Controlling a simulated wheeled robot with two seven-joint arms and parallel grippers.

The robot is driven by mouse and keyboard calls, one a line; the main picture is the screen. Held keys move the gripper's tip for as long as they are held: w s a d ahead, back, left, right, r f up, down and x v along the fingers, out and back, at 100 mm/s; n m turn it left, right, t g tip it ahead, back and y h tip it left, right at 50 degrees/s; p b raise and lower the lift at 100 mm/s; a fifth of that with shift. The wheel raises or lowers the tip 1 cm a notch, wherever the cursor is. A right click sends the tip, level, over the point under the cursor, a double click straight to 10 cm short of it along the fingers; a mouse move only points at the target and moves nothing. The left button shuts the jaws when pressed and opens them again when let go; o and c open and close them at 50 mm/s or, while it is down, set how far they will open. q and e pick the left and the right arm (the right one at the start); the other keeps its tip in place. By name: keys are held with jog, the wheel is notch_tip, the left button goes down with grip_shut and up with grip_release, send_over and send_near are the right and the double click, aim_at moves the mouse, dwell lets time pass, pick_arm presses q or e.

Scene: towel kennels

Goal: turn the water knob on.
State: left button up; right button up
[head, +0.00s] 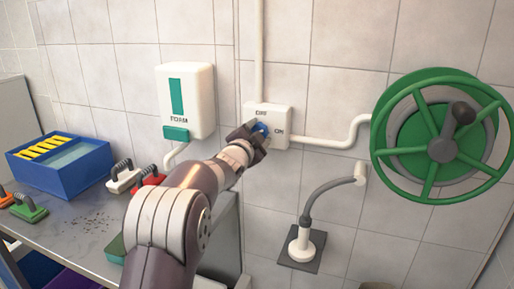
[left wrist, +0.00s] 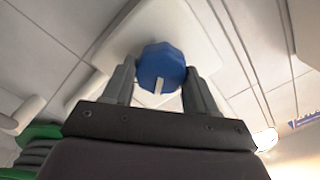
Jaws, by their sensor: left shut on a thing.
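The blue water knob (head: 262,128) is on a white wall box (head: 284,113) marked OFF at the top and ON at the right. My left gripper (head: 257,136) reaches up to the box and is shut on the knob, hiding much of it. In the left wrist view the faceted knob (left wrist: 162,62) sits between the two fingers, with a short white mark (left wrist: 159,86) on its edge nearest the gripper body. In the head view I cannot tell which label the mark faces. My right gripper is not in view.
A white foam dispenser (head: 187,100) hangs left of the box. A green hose reel (head: 440,135) is on the right wall. A grey bent pipe (head: 325,197) stands below. A blue bin (head: 60,164) and several brushes are on the left counter (head: 85,235).

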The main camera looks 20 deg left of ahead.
pick_arm(q)
jog(key=shift+d+f+m+b, duration=0.1)
jog(key=shift+f+m+b, duration=0.05)
jog(key=shift+m+b, duration=1.6)
jog(key=shift+f+m+b, duration=0.15)
jog(key=shift+m+b, duration=1.2)
jog(key=shift+m, duration=0.7)
jog(key=o, duration=1)
jog(key=shift+r, duration=0.1)
jog(key=shift+s, duration=0.1)
jog(key=s, duration=0.4)
jog(key=s+b, duration=0.1)
jog(key=s, duration=0.7)
jog(key=shift+s+d+b, duration=0.3)
jog(key=shift+d+b, duration=0.05)
jog(key=shift+d, duration=0.05)
